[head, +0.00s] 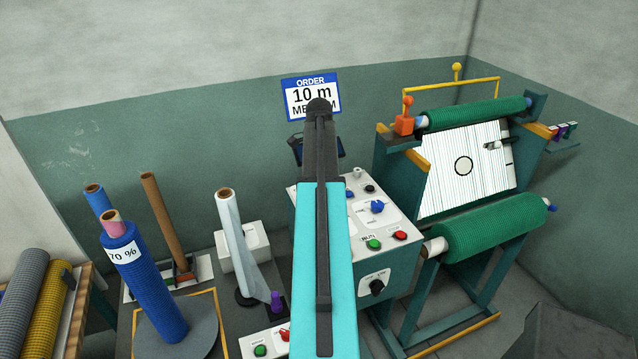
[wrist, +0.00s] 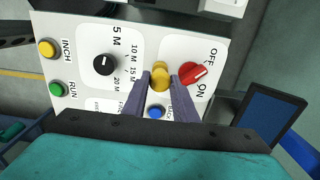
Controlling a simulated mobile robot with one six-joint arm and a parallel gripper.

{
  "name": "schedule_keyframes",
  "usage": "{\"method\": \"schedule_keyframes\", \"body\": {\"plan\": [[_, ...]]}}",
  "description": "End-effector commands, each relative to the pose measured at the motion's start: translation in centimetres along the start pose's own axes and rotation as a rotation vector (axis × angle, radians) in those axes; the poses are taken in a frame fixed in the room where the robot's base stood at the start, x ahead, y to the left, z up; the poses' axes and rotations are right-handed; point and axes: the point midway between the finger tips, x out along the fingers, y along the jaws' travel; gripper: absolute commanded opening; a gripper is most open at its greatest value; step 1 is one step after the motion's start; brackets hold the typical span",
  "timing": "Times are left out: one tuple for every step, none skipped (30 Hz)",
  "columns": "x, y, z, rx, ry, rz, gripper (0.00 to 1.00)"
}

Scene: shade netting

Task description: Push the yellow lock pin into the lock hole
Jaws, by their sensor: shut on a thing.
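In the wrist view my gripper (wrist: 163,82) is shut on a small yellow cylindrical piece, which I take for the yellow lock pin (wrist: 160,73). Its rounded end shows between the two grey fingertips. Behind it is a white control panel (wrist: 95,92) with a black length dial and a red OFF/ON switch. The pin appears in front of the panel, between dial and switch; I cannot tell whether it touches the panel. I cannot make out the lock hole in either view. In the head view my arm hides the fingertips and pin.
The wrist view also shows a red switch (wrist: 195,73), a black dial (wrist: 104,65) and a blue button (wrist: 156,112) close to the fingers. In the head view a control box (head: 385,235) and a green-roll stand (head: 490,228) are right of my arm; rolls stand left.

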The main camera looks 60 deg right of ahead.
Motion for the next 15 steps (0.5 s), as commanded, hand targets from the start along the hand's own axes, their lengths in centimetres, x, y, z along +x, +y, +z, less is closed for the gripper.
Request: {"method": "schedule_keyframes", "body": {"plan": [[0.19,0.01,0.00,0.000,0.000,0.000,0.00],[0.25,0.01,0.00,0.000,0.000,0.000,0.00],[0.33,0.01,-0.01,0.000,0.000,0.000,0.00],[0.39,0.01,-0.01,0.000,0.000,0.000,0.00],[0.45,0.01,-0.01,0.000,0.000,0.000,0.00],[0.54,0.01,-0.01,0.000,0.000,0.000,0.00],[0.60,0.01,-0.01,0.000,0.000,0.000,0.00],[0.66,0.01,-0.01,0.000,0.000,0.000,0.00],[0.74,0.02,-0.01,0.000,0.000,0.000,0.00],[0.80,0.02,-0.01,0.000,0.000,0.000,0.00],[0.86,0.01,-0.01,0.000,0.000,0.000,0.00],[0.95,0.02,-0.02,0.000,0.000,0.000,0.00],[1.01,0.02,-0.02,0.000,0.000,0.000,0.00],[1.06,0.02,-0.02,0.000,0.000,0.000,0.00],[1.13,0.02,-0.02,0.000,0.000,0.000,0.00]]}}
